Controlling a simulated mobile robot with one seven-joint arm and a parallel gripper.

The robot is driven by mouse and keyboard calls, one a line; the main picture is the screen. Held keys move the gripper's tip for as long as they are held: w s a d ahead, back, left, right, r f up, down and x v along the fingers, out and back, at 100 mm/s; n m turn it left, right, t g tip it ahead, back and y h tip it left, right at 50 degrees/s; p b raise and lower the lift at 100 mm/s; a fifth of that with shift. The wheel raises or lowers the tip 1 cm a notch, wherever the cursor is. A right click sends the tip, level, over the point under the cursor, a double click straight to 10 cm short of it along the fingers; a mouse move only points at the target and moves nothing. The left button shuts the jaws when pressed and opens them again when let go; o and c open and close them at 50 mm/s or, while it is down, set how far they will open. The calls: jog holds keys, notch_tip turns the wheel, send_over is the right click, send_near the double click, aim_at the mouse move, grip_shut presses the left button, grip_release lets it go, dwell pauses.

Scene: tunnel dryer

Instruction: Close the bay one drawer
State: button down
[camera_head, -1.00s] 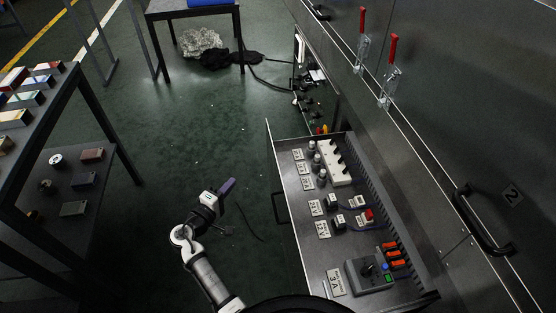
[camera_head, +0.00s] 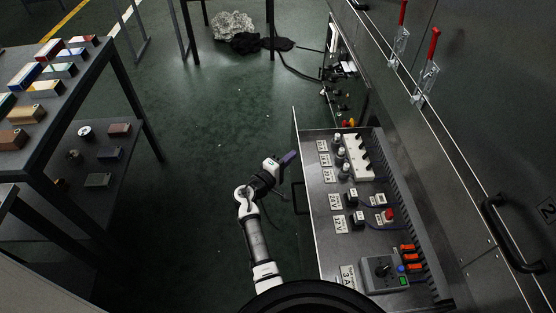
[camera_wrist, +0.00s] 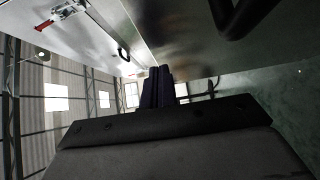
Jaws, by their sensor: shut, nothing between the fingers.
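An open drawer (camera_head: 334,256) stands pulled out of the metal cabinet on the right in the head view. It holds labelled switches, plugs, orange connectors and a grey control box. Its front panel (camera_head: 306,208) faces left, with a dark handle (camera_head: 299,197) on it. My gripper (camera_head: 289,158) is left of the front panel, apart from it, with its purple fingers shut and empty. In the wrist view the shut fingers (camera_wrist: 158,88) point ahead, and a large dark handle (camera_wrist: 240,15) on a metal face shows close at the top. Whether this is the drawer's handle is unclear.
The cabinet (camera_head: 480,130) has red-handled clamps (camera_head: 428,65) and a black door handle (camera_head: 512,235). A shelf table (camera_head: 85,75) with small boxes stands at left. Black cloth and cable (camera_head: 262,43) lie on the floor at the back. The floor between is clear.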

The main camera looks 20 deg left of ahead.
jog(key=shift+w+d, duration=0.1)
jog(key=shift+d, duration=0.2)
